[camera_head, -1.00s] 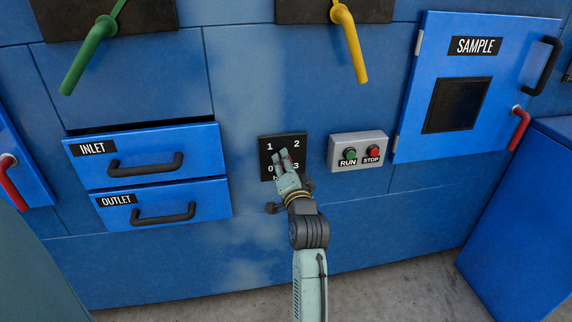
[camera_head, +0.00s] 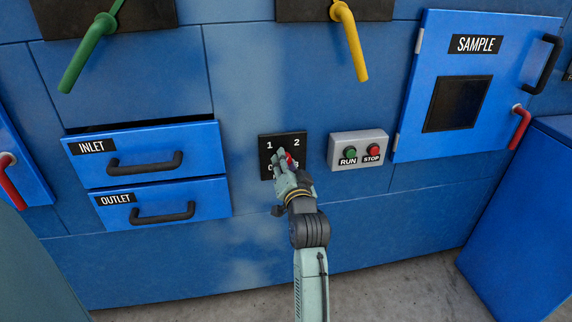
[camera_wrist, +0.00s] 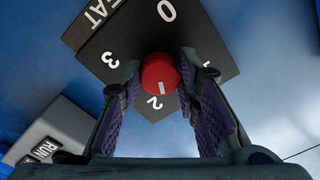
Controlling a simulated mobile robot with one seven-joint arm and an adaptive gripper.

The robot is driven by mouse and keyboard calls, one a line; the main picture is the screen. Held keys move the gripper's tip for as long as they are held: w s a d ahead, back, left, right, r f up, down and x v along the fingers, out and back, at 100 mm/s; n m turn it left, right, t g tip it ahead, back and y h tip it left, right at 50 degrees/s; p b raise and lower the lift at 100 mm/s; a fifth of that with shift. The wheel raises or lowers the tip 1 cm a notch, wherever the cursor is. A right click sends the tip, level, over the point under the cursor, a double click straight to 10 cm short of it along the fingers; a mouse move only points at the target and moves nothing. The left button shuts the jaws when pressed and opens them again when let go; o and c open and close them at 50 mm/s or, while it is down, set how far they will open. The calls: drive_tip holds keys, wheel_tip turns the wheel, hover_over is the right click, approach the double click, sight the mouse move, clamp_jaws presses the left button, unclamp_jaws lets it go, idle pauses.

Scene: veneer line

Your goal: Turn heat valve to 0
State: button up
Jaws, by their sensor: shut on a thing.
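The heat valve is a red knob (camera_wrist: 160,75) on a black plate (camera_wrist: 222,62) marked 0, 1, 2 and 3. In the wrist view the knob's white mark lies on the side toward the 2, with the 0 on the opposite side. In the head view the plate (camera_head: 265,142) is on the blue wall and the knob (camera_head: 289,158) is partly covered. My gripper (camera_wrist: 160,78) has a finger on each side of the knob and is shut on it. In the head view my gripper (camera_head: 285,162) hides the lower numbers in part.
A grey RUN/STOP box (camera_head: 359,138) sits just right of the plate. INLET (camera_head: 145,152) and OUTLET (camera_head: 163,205) drawers are at left. Green (camera_head: 88,55) and yellow (camera_head: 350,42) levers hang above. A SAMPLE door (camera_head: 470,85) is at upper right.

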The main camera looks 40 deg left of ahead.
drive_tip(key=shift+n+b, duration=7)
drive_tip(key=shift+n, duration=9.1)
drive_tip(key=o, duration=1.2)
